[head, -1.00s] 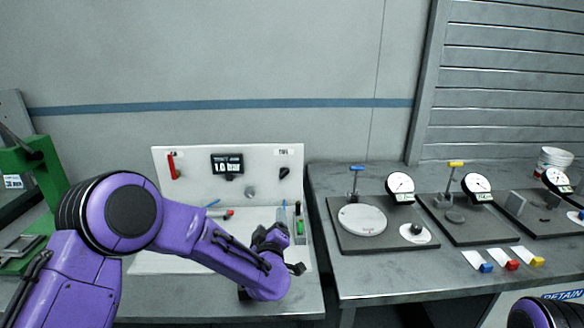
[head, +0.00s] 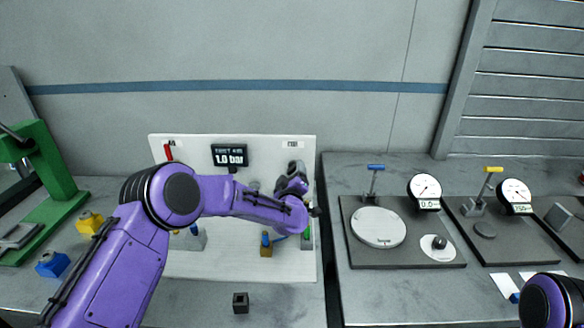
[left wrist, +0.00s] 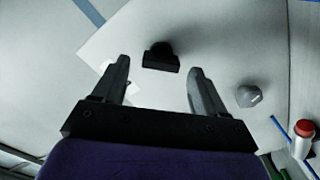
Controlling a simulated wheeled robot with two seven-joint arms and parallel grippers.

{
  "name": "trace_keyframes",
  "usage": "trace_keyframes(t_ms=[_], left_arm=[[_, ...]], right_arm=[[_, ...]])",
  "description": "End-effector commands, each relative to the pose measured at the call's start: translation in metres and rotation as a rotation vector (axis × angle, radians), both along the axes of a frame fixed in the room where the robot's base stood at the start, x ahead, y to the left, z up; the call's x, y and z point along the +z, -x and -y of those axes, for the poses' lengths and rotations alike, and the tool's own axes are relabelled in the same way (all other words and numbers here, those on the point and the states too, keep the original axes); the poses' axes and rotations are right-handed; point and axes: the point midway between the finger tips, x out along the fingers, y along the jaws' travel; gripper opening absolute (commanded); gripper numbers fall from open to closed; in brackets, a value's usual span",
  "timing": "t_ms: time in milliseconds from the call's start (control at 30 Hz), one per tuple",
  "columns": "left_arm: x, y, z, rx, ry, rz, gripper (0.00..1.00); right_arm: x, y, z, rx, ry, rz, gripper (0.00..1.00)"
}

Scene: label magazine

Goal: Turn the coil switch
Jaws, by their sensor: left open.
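The coil switch is a small black knob (left wrist: 160,57) on the upright white panel (head: 200,150). In the left wrist view it lies between and just past the two fingertips of my left gripper (left wrist: 160,70). The fingers are open, with a gap on both sides of it, and no contact shows. In the head view my left gripper (head: 295,170) is at the panel's upper right, below a small label (head: 292,144), and mostly hides the switch. My right gripper is out of the head view.
A grey round knob (left wrist: 248,95) sits beside the switch on the panel. A display (head: 230,155) reads 1.0 bar. Gauge stands fill the right bench. A black block (head: 241,303) lies in front.

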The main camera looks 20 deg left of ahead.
Motion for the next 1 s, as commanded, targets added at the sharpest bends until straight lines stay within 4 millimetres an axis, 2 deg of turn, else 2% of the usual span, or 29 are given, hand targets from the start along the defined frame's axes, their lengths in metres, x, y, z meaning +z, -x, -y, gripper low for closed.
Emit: trace_keyframes(t_ms=[167, 433, 467, 600, 633, 1000], left_arm=[[0.000, -0.015, -0.005, 0.001, 0.001, 0.000, 0.72], [0.000, -0.017, -0.007, 0.002, 0.001, 0.001, 0.72], [0.000, -0.017, -0.007, 0.002, 0.001, 0.001, 0.66], [0.000, -0.017, -0.007, 0.002, 0.000, 0.001, 0.20], [0.000, -0.017, -0.007, 0.002, 0.000, 0.001, 0.16], [-0.002, -0.017, -0.007, 0.003, 0.046, 0.015, 0.16]], right_arm=[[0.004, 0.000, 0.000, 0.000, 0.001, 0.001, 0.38], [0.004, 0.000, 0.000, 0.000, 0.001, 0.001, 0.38], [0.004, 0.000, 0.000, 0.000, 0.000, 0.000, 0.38], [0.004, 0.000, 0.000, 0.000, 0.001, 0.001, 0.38], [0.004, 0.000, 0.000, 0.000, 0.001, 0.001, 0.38], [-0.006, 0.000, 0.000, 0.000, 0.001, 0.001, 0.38]])
